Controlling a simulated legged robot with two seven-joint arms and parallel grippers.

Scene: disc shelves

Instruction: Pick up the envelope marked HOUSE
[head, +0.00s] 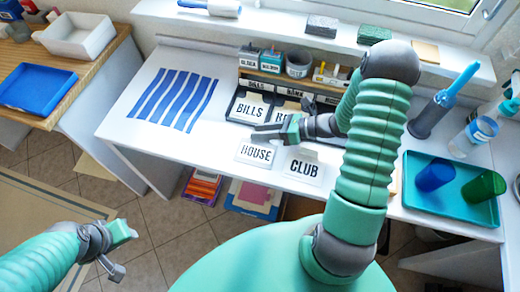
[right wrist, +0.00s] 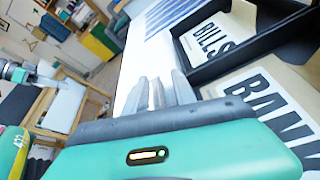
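The white envelope marked HOUSE (head: 256,153) is at the front edge of the white desk in the head view, left of the envelope marked CLUB (head: 304,168). My right gripper (head: 272,131) is just above and behind the HOUSE envelope, close to its top edge; I cannot tell if they touch. In the right wrist view its grey fingers (right wrist: 158,95) show close together, and the HOUSE envelope cannot be made out there. My left gripper (head: 117,252) is open and empty at the lower left, over the floor.
A dark sorter holds envelopes marked BILLS (head: 249,108) and BANK (right wrist: 280,110) behind my right gripper. A blue-striped sheet (head: 174,99) lies to the left. A teal tray (head: 450,214) with blue and green cups stands on the right. Bare desk lies around the sheet.

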